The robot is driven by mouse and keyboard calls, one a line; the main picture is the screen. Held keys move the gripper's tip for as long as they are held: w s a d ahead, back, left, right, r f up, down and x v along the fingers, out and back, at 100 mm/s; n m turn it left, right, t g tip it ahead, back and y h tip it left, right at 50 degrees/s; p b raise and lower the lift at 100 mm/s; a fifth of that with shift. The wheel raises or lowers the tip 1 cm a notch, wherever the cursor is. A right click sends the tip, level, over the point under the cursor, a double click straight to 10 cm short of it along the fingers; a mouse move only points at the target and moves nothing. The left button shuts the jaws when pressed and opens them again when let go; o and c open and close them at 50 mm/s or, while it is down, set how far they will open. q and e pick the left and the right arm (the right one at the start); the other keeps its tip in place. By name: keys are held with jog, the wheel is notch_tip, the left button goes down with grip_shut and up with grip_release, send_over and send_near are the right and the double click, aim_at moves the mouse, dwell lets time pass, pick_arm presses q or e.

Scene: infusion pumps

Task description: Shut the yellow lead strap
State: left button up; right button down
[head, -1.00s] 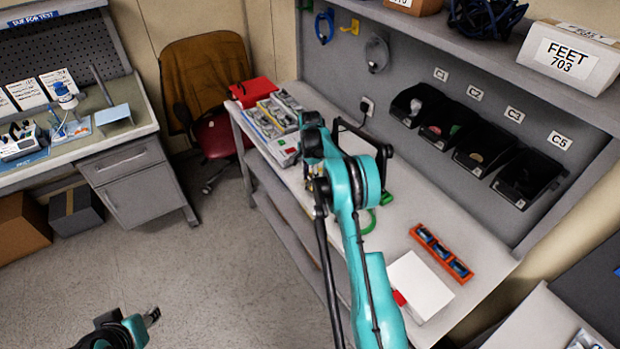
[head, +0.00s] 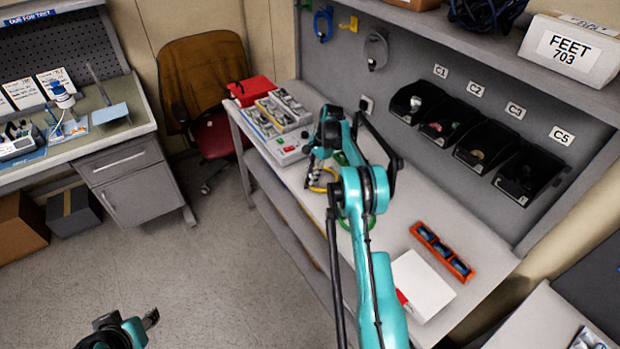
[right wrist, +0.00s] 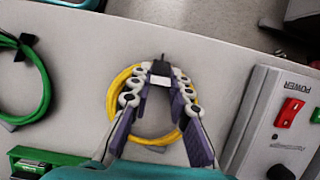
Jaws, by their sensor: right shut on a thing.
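The yellow lead (right wrist: 118,84) lies coiled in a ring on the pale bench top in the right wrist view. Part of it also shows beside my wrist in the head view (head: 331,187). My right gripper (right wrist: 160,74) is over the coil, its fingertips closed together at the coil's far edge on a small dark and whitish strap piece (right wrist: 161,67). The fingers hide part of the ring. I cannot tell whether the strap is fastened. My left gripper (head: 150,319) is low at the left of the head view, far from the bench, its jaws unclear.
A green coiled lead (right wrist: 46,92) lies left of the yellow one. A pump or tester with a red power switch (right wrist: 290,112) stands close on the right. An orange tray (head: 441,252) and white box (head: 420,285) lie nearer on the bench. Black bins (head: 482,150) line the back.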

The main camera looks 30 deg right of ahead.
jog(key=shift+d+f+y+b, duration=0.4)
jog(key=shift+y+b, duration=0.35)
jog(key=shift+y, duration=0.25)
jog(key=shift+f+y+b, duration=0.1)
jog(key=shift+y+b, duration=0.6)
jog(key=shift+b, duration=0.15)
